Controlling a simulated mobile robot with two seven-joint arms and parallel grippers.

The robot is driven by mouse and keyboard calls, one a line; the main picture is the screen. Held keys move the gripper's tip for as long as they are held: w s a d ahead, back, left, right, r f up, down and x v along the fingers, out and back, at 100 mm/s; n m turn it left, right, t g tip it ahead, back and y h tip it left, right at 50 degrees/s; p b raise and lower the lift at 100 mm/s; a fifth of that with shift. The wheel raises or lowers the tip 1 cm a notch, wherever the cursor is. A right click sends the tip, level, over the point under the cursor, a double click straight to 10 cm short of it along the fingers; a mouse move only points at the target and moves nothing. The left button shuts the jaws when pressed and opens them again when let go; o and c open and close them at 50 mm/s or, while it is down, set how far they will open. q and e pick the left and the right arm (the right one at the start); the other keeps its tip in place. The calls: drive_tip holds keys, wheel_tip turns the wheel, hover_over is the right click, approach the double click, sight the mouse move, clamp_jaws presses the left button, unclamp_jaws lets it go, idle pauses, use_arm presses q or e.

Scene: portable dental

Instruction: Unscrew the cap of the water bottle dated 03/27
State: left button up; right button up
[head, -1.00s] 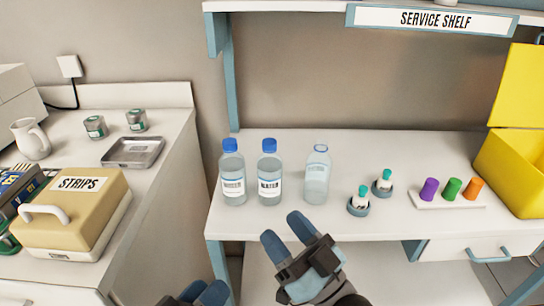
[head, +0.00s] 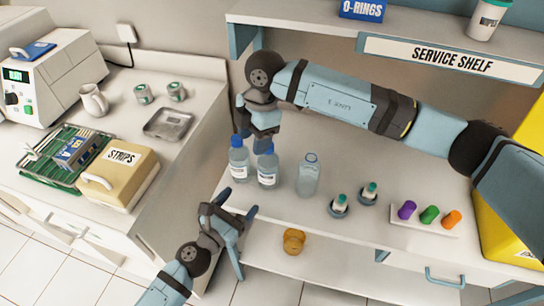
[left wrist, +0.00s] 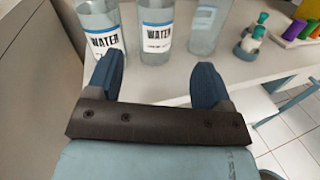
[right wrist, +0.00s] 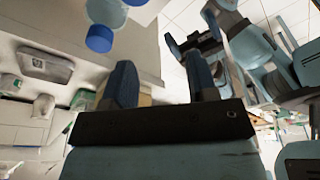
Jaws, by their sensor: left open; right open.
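Two capped water bottles stand side by side on the service shelf: the left bottle (head: 239,163) and the middle bottle (head: 267,170), both with blue caps. A clear bottle without a cap (head: 308,176) stands to their right. In the left wrist view, the left label (left wrist: 103,42) and middle label (left wrist: 156,38) read WATER; their dates are too small to read. My right gripper (head: 252,138) is open above and behind the two capped bottles; a blue cap (right wrist: 100,38) shows near its fingers in the right wrist view. My left gripper (head: 240,237) is open and empty in front of the shelf edge.
Two small teal-topped vials (head: 338,205) in round holders and a rack of coloured tubes (head: 428,217) stand to the right. A yellow bin (head: 500,235) is at far right. A round orange item (head: 293,241) sits on the lower shelf. The left counter holds a STRIPS box (head: 120,178).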

sight(263, 172)
drive_tip(key=shift+m+t+h, duration=0.6)
drive_tip(key=shift+m+h, duration=0.1)
drive_tip(key=shift+h, duration=0.2)
drive_tip(key=w+d+r, duration=0.2)
drive_tip(key=w+d, duration=0.1)
drive_tip(key=shift+w+r, duration=0.2)
drive_tip(key=shift+r, duration=0.05)
drive_tip(key=shift+w+d, duration=0.15)
drive_tip(key=shift+d, duration=0.05)
use_arm(q)
drive_tip(key=w+d, duration=0.2)
drive_tip(key=w, duration=0.2)
drive_tip(key=w+d+n, duration=0.1)
drive_tip(key=w+d, duration=0.2)
drive_tip(key=w, duration=0.1)
drive_tip(key=w+d+n, duration=0.1)
drive_tip(key=w+d, duration=0.1)
drive_tip(key=w, duration=0.2)
drive_tip(key=shift+w+d+y, duration=0.1)
drive_tip(key=shift+d+y, duration=0.15)
drive_tip(key=shift+y, duration=0.05)
use_arm(e)
drive_tip(key=shift+a, duration=0.1)
use_arm(q)
clamp_jaws()
use_arm(e)
drive_tip(key=shift+a+r+n, duration=0.15)
drive_tip(key=shift+n, duration=1.75)
drive_tip(key=shift+f+n, duration=0.3)
drive_tip(key=shift+f, duration=3.85)
